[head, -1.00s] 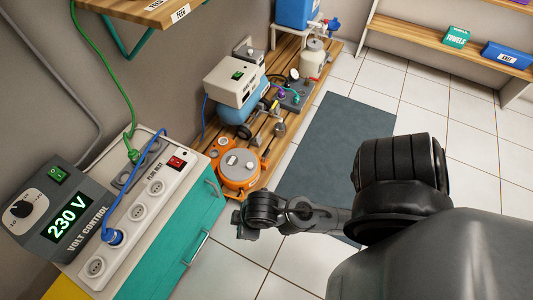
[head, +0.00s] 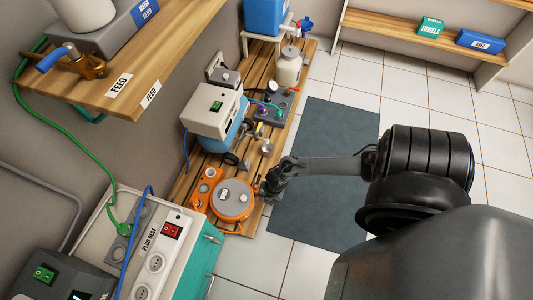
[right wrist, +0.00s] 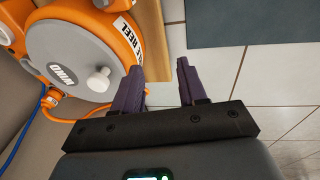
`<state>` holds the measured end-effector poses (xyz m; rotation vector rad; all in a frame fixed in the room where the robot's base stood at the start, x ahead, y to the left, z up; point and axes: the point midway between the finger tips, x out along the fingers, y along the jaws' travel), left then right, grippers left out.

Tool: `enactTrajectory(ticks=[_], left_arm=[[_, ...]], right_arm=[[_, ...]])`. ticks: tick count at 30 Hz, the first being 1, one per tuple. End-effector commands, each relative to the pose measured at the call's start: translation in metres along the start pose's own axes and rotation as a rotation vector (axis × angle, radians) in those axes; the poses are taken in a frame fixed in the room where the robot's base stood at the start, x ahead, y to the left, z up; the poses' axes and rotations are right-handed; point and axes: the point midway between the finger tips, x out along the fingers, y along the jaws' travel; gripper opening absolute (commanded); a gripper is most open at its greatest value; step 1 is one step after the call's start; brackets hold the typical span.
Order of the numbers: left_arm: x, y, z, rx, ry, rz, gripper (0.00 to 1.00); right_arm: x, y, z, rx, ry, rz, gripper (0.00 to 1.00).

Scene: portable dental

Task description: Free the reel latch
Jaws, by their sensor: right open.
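The orange reel (head: 233,199) with a grey round face sits on the wooden slatted platform against the wall. In the right wrist view the reel (right wrist: 117,52) is at the upper left, with a white knob (right wrist: 98,80) on its grey face and a label partly reading REEL. I cannot tell which part is the latch. My right gripper (head: 268,186) is beside the reel's right edge in the head view. In the right wrist view its purple fingers (right wrist: 160,72) are apart and empty, the left one close by the reel's rim; contact is unclear. My left gripper is out of view.
A compressor with a white box (head: 212,110) stands behind the reel on the platform (head: 180,185). The cabinet with a power strip (head: 158,255) is at the lower left, and a shelf (head: 130,75) overhangs the upper left.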

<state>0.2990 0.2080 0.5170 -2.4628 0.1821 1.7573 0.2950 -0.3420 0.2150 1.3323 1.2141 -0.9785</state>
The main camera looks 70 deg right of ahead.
Motion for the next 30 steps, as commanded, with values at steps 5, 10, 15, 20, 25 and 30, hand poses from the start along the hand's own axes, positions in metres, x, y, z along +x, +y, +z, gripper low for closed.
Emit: enactTrajectory(ticks=[5,10,15,20,25,30], left_arm=[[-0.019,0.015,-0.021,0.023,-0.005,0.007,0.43],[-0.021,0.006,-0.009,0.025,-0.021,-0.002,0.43],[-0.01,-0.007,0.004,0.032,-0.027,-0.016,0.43],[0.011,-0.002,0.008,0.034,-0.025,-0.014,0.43],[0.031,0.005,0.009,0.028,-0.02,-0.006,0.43],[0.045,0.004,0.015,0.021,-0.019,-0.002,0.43]], right_arm=[[-0.043,0.03,0.092,0.007,-0.112,-0.009,0.42],[-0.054,0.055,0.096,-0.007,-0.132,0.026,0.42],[-0.034,0.054,0.086,-0.005,-0.127,0.031,0.42],[-0.01,0.057,0.095,-0.004,-0.13,0.032,0.42],[0.015,0.06,0.103,-0.004,-0.133,0.034,0.42],[0.036,0.06,0.102,-0.004,-0.131,0.032,0.42]])
